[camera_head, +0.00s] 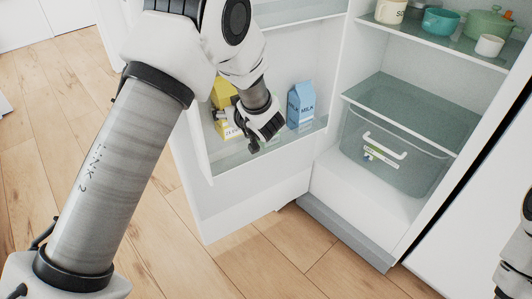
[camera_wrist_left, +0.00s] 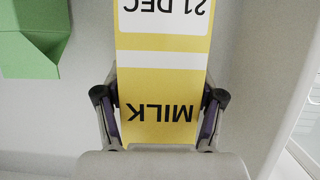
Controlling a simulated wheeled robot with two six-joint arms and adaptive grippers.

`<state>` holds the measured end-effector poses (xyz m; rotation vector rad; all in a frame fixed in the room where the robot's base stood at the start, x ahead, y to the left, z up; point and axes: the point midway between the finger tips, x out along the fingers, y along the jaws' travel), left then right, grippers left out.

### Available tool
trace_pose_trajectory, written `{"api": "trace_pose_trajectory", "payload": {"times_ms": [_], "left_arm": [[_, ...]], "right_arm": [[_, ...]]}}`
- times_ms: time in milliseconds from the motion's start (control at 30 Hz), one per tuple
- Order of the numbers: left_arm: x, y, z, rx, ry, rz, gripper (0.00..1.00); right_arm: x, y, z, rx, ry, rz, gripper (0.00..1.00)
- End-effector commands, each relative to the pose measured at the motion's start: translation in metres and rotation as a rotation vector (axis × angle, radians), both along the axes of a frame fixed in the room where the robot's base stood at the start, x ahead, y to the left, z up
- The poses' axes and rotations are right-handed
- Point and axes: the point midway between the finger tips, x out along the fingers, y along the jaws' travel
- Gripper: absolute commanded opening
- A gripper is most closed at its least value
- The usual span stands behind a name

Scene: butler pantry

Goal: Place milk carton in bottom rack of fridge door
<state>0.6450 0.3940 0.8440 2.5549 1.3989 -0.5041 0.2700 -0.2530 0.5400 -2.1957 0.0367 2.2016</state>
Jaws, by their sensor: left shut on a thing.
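A yellow milk carton (camera_head: 223,93) stands at the lower rack (camera_head: 213,163) of the open fridge door, partly hidden behind my left gripper (camera_head: 258,138). My left gripper is shut on this carton. In the left wrist view the yellow carton (camera_wrist_left: 160,95) sits between the two fingers (camera_wrist_left: 158,118), its MILK label upside down in that view. I cannot tell whether its base touches the rack floor. My right gripper is out of view; only a part of my right arm shows at the right edge.
A blue milk carton (camera_head: 300,105) stands in the same rack, right of my gripper. A green thing (camera_wrist_left: 32,42) shows beside the yellow carton in the wrist view. Inside the fridge are a clear drawer (camera_head: 395,165) and a shelf with a green pot (camera_head: 490,25).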

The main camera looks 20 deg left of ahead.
Motion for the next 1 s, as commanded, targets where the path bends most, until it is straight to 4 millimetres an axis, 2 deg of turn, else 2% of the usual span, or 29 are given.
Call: {"api": "trace_pose_trajectory", "payload": {"times_ms": [267,600,967,1000], "left_arm": [[0.0,0.001,-0.05,0.003,0.001,0.01,0.01],[0.0,0.001,-0.097,0.003,0.0,0.009,0.01],[0.0,0.001,-0.101,0.004,-0.002,0.009,0.01],[0.0,0.001,-0.103,0.001,0.0,0.009,0.75]], "right_arm": [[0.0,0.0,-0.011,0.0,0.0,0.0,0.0],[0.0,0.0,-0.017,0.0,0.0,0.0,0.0],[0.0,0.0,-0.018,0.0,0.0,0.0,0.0],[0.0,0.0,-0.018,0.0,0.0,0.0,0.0]]}}
